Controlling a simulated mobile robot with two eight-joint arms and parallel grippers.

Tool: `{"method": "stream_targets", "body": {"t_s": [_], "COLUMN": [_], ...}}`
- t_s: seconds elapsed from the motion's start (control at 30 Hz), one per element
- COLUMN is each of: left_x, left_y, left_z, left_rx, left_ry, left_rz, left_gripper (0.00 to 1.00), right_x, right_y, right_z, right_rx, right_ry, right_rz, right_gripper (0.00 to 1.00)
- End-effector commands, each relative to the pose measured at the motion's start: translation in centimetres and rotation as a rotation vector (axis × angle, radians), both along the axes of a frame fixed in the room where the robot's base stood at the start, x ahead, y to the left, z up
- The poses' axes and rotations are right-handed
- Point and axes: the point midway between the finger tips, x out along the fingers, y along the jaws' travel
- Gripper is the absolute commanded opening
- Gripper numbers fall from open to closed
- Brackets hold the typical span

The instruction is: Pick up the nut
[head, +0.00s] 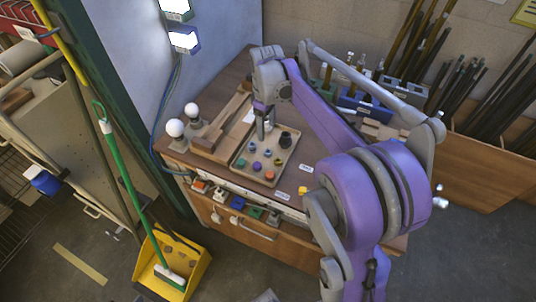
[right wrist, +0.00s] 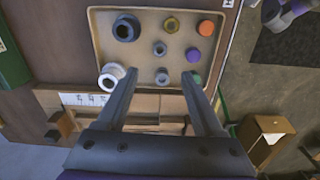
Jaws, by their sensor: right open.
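My right gripper (head: 265,134) points down over the far part of a beige tray (head: 239,163) on the wooden bench. In the right wrist view the right gripper (right wrist: 158,80) is open, with its fingers apart and nothing held. A small grey nut-like ring (right wrist: 162,76) appears between the fingertips on the tray (right wrist: 146,15); its height gap to them is unclear. A similar small ring (right wrist: 159,48) lies beyond it. Which one the task calls the nut I cannot tell. My left gripper is not in view.
White bulbs (head: 175,128) stand left.

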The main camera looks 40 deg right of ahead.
Motion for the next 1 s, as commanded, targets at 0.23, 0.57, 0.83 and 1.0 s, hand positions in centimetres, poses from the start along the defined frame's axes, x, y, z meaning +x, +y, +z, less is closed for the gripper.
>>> {"method": "stream_targets", "body": {"t_s": [0.23, 0.57, 0.83, 1.0], "left_x": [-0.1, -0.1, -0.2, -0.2], "left_y": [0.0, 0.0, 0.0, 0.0], "left_z": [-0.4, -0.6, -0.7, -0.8], "left_rx": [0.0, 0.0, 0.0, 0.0], "left_ry": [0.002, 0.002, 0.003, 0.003], "left_rz": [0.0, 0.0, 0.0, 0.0], "left_gripper": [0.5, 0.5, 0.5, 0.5], "right_x": [0.4, 0.3, -0.1, -0.2], "right_y": [-0.7, -0.6, -0.4, -0.3], "right_z": [-3.1, -6.4, -10.3, -11.1], "right_rx": [0.006, 0.005, 0.005, 0.005], "right_ry": [0.013, 0.011, 0.011, 0.011], "right_rz": [0.015, 0.014, 0.014, 0.014], "right_gripper": [0.69, 0.69, 0.69, 0.69]}}
